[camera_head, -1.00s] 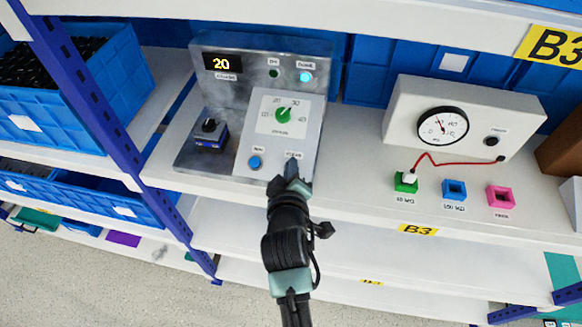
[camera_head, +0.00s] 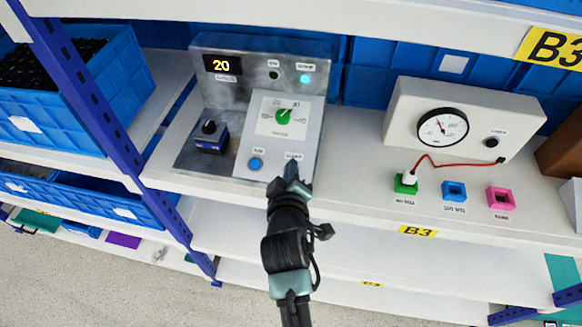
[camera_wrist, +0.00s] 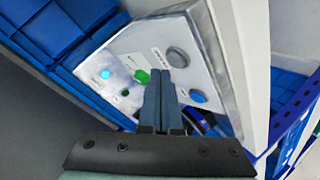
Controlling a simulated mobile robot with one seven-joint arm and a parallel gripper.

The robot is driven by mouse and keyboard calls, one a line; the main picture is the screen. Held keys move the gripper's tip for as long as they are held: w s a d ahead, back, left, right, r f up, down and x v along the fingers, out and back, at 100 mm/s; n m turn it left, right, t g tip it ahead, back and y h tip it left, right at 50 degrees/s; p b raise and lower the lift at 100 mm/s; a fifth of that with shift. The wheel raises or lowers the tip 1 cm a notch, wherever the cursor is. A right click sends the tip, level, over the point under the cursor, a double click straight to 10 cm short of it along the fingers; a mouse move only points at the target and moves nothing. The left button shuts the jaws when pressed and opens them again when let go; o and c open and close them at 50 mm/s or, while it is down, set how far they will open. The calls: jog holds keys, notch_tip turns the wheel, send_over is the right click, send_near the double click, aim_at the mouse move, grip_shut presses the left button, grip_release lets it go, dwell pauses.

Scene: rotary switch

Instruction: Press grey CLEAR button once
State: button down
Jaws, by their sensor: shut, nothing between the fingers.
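The sloped grey control panel (camera_head: 306,135) stands on the shelf. It bears a green knob (camera_head: 283,116) and a blue button (camera_head: 255,163). In the head view my gripper (camera_head: 291,168) is at the panel's lower right, just below the CLEAR label, and hides the button there. In the wrist view the grey CLEAR button (camera_wrist: 178,57) shows just beyond and slightly right of my gripper's fingertips (camera_wrist: 161,74). The fingers are shut and empty. Whether they touch the button or panel I cannot tell. The blue button also shows in the wrist view (camera_wrist: 198,96).
A display (camera_head: 222,64) reads 20 and a cyan lamp (camera_head: 305,78) is lit on the back plate. A dark block switch (camera_head: 210,137) stands left of the panel. A gauge box (camera_head: 463,113) and small coloured sockets (camera_head: 454,190) are to the right.

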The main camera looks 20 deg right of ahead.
jog(key=shift+f, duration=0.1)
dwell(0.7)
jog(key=shift+w+f, duration=0.15)
jog(key=shift+f, duration=0.15)
jog(key=shift+w+d+f+b, duration=0.1)
jog(key=shift+d+f+b, duration=0.1)
jog(key=shift+f+b, duration=0.3)
dwell(0.8)
jog(key=shift+r, duration=0.15)
jog(key=shift+s+a+r+p, duration=0.2)
jog(key=shift+s+r+p, duration=0.1)
jog(key=shift+r+p, duration=0.45)
jog(key=r+p, duration=0.1)
jog(key=s+r+p, duration=0.1)
jog(key=r+p, duration=0.1)
jog(key=a+r+p, duration=0.1)
jog(key=shift+s+r, duration=0.25)
jog(key=shift+r, duration=0.05)
dwell(0.7)
